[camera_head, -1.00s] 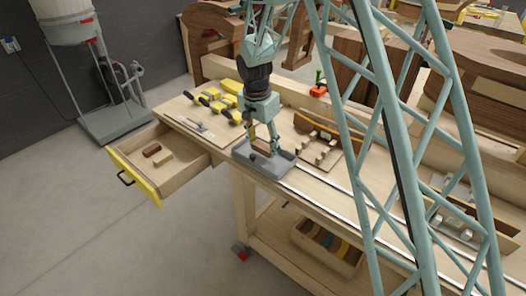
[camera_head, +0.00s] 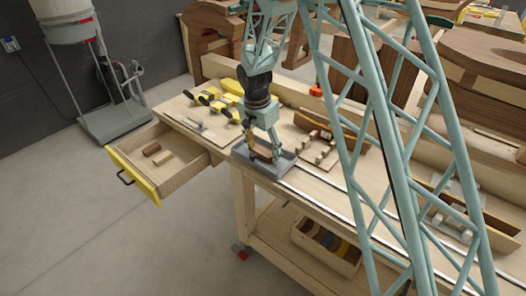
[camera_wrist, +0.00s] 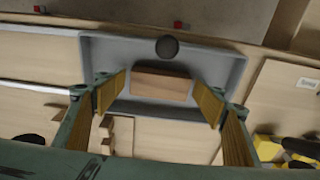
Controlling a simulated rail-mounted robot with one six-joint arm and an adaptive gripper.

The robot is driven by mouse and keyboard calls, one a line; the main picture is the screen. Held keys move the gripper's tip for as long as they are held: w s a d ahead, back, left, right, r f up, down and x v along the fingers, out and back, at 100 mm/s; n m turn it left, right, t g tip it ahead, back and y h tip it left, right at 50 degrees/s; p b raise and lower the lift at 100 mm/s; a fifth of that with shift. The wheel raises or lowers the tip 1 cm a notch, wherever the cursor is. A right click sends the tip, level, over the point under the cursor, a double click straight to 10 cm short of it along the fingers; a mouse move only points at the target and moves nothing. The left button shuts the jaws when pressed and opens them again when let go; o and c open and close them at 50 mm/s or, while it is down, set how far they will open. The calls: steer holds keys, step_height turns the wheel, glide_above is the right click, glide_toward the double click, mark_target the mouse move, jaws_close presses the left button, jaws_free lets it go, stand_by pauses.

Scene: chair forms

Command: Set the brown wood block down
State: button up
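The brown wood block (camera_wrist: 161,86) lies crosswise between the fingertips of my gripper (camera_wrist: 160,80) in the wrist view. The yellow-padded fingers are spread wide, one at each end of the block, and appear shut on it. The block is over or in the grey tray (camera_wrist: 232,75); I cannot tell whether it touches the floor. In the head view my gripper (camera_head: 264,150) is low at the tray (camera_head: 250,162) on the bench, and the brown block (camera_head: 265,153) shows between its fingers.
A dark round knob (camera_wrist: 167,47) is close beyond the block. The bench's open drawer (camera_head: 195,172) at left holds small wood pieces. Yellow clamps (camera_head: 212,100) and a board with wooden pieces (camera_head: 318,148) flank the tray.

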mark_target(261, 153)
steer(key=shift+r, duration=0.15)
stand_by(0.3)
step_height(261, 153, up, 12)
steer(key=s, duration=0.1)
steer(key=shift+a, duration=0.45)
steer(key=shift+s, duration=0.1)
stand_by(0.9)
